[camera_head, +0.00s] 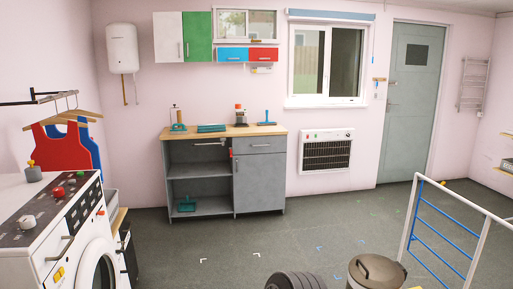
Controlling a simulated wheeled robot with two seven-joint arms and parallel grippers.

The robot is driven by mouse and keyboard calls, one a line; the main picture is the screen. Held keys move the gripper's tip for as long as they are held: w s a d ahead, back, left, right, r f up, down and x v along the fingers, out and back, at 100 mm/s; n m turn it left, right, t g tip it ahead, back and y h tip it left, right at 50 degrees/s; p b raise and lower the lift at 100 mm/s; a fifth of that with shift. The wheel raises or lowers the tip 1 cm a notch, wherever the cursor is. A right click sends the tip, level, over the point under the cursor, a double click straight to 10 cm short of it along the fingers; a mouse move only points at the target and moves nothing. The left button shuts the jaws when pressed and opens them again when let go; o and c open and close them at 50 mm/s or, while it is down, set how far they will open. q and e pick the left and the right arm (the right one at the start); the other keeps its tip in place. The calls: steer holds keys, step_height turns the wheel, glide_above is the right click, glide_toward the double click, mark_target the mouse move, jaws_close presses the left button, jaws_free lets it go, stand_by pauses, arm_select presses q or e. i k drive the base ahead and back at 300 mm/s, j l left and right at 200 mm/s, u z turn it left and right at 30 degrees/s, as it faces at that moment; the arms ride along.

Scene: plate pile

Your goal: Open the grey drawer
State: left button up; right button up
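The grey drawer (259,146) is at the top right of a grey cabinet (236,190) against the far wall, under a wooden worktop (222,133). Its front looks flush with the cabinet, so it appears shut. A small handle shows on its front. A grey door (260,183) is below it. Left of it are open shelves, with a light metal bar (210,144) across the upper opening. A small red item (230,153) is at the drawer's left edge; I cannot tell what it is. Neither of my grippers is in view.
Open floor (225,245) lies before the cabinet. A white washing machine (60,225) stands at the near left. Dark stacked discs (295,281), a lidded bin (377,270) and a white-and-blue railing (437,240) are at the near right.

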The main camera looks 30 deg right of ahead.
mark_target(257, 140)
steer(key=i+l+z, duration=0.2)
steer(key=i, duration=0.15)
steer(key=i+l+z, duration=0.25)
steer(key=i, duration=0.15)
steer(key=i+z, duration=0.4)
steer(key=i, duration=1.9)
steer(key=i+j+z, duration=0.2)
steer(key=i, duration=0.35)
steer(key=i+z, duration=0.15)
steer(key=i, duration=0.4)
steer(key=i+j+z, duration=0.2)
steer(key=i, duration=0.3)
steer(key=i+j+z, duration=0.2)
steer(key=i+j, duration=0.15)
steer(key=i, duration=0.15)
steer(key=i+j+z, duration=0.15)
steer(key=i+j, duration=0.25)
steer(key=i, duration=0.1)
